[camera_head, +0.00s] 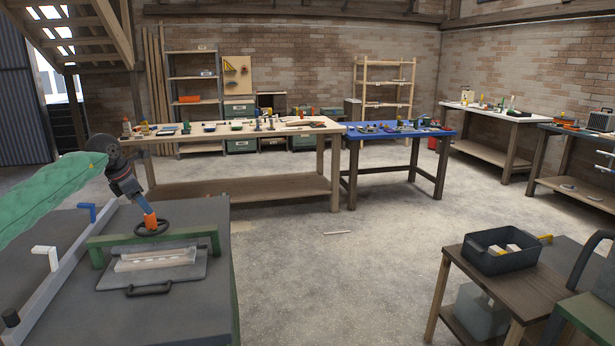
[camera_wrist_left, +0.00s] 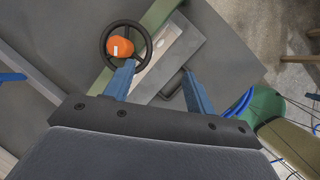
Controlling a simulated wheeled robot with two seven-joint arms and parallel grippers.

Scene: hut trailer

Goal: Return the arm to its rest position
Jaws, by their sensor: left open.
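My left arm, in a green sleeve, reaches in from the left in the head view. Its gripper (camera_head: 141,202) points down over the grey bench. In the left wrist view the two blue fingers (camera_wrist_left: 158,68) are apart with nothing held between them. An orange piece (camera_head: 150,221) stands at the centre of a black handwheel (camera_head: 138,231), close below the fingertips. The left wrist view shows the orange piece (camera_wrist_left: 119,46) inside the wheel (camera_wrist_left: 104,52), just beyond one fingertip; whether they touch is unclear. My right gripper is not in view.
The grey bench (camera_head: 50,300) carries a green bar (camera_head: 205,232) and a grey plate (camera_head: 185,272) with a black handle (camera_head: 150,289). A blue bracket (camera_head: 86,212) and a white bracket (camera_head: 45,257) stand left. A black bin (camera_head: 500,262) sits lower right. The middle floor is mostly clear.

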